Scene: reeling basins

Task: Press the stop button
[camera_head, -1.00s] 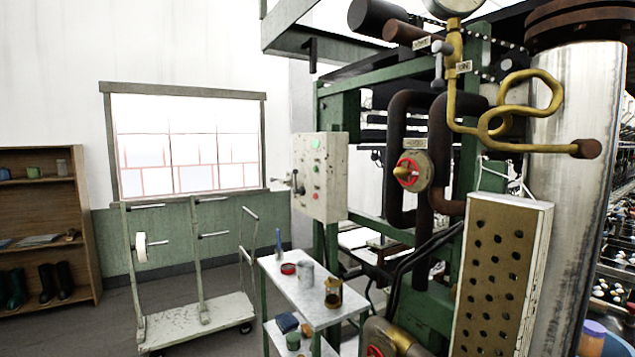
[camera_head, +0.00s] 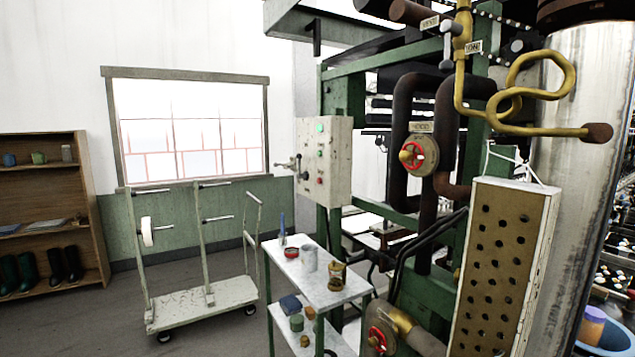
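A pale grey control box (camera_head: 325,162) is mounted on the green machine frame, near the middle of the head view. Its front face carries a green button or lamp (camera_head: 320,128) at the top, small buttons in the middle and a red button (camera_head: 320,181) low down. A lever handle (camera_head: 289,165) sticks out from its left side. The lettering on the box is too small to read, so I cannot tell which button is marked stop. Neither of my grippers shows in the view.
A small white-topped table (camera_head: 328,291) with cans stands below the box. A white cart (camera_head: 200,301) stands left of it, and a wooden shelf (camera_head: 48,198) with boots at the far left. Pipes, a red valve (camera_head: 418,155) and a perforated panel (camera_head: 500,270) fill the right.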

